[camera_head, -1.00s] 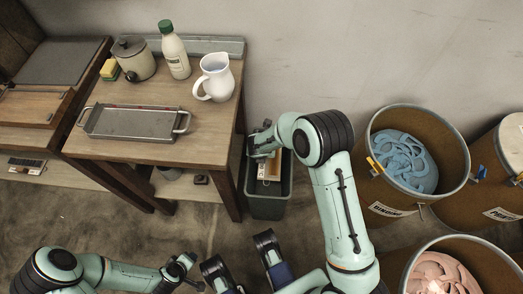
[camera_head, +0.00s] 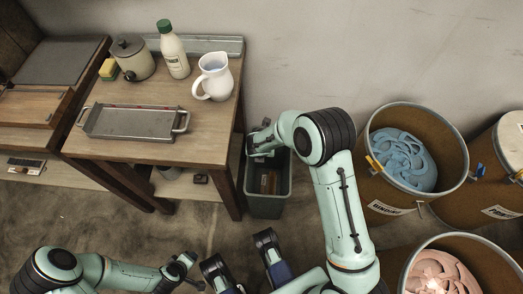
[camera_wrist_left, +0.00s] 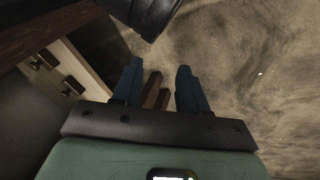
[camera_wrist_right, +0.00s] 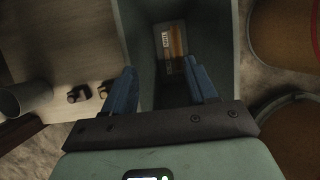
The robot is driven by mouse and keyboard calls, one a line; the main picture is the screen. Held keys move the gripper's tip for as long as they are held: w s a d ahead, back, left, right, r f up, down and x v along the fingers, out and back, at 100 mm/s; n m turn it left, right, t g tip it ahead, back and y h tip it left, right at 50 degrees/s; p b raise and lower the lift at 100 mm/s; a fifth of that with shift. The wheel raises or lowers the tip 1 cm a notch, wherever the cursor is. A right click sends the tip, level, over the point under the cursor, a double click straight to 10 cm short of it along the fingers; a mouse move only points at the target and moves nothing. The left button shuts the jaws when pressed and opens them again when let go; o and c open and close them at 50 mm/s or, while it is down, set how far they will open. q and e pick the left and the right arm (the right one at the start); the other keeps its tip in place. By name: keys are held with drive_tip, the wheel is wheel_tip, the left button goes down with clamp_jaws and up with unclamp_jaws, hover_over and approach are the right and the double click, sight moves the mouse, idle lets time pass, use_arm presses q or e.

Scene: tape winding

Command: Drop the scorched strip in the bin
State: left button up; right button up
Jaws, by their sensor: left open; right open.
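The dark grey bin (camera_head: 266,205) stands on the floor beside the table. The brownish strip (camera_head: 268,183), with a pale label, lies low inside it. In the right wrist view the strip (camera_wrist_right: 177,45) shows deep between the bin's walls, beyond my fingers and apart from them. Its scorching is too small to tell. My right gripper (camera_head: 262,146) is over the bin's far rim, open and empty; its blue fingers (camera_wrist_right: 163,85) point down into the bin. My left gripper (camera_head: 188,268) is low at the front left; its fingers (camera_wrist_left: 157,80) are apart with nothing gripped.
The wooden table (camera_head: 205,140) carries a metal tray (camera_head: 130,122), a white jug (camera_head: 213,80), a bottle (camera_head: 174,52), a lidded pot (camera_head: 133,60) and a sponge (camera_head: 109,69). Barrels (camera_head: 425,180) with blue and pink contents stand close on the right.

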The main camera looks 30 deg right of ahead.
use_arm(q)
drive_tip(key=s+d+r+g+h+p, duration=0.1)
drive_tip(key=s+d+r+g+p, duration=0.1)
drive_tip(key=s, duration=0.4)
wheel_tip(320, 180, up, 2)
drive_tip(key=shift+d+r+m+p, duration=0.2)
drive_tip(key=shift+d+m+p, duration=0.1)
drive_tip(key=shift+d+p, duration=0.4)
use_arm(e)
drive_tip(key=v, duration=1.2)
use_arm(q)
drive_tip(key=shift+a, duration=0.15)
use_arm(e)
drive_tip(key=shift+d, duration=0.1)
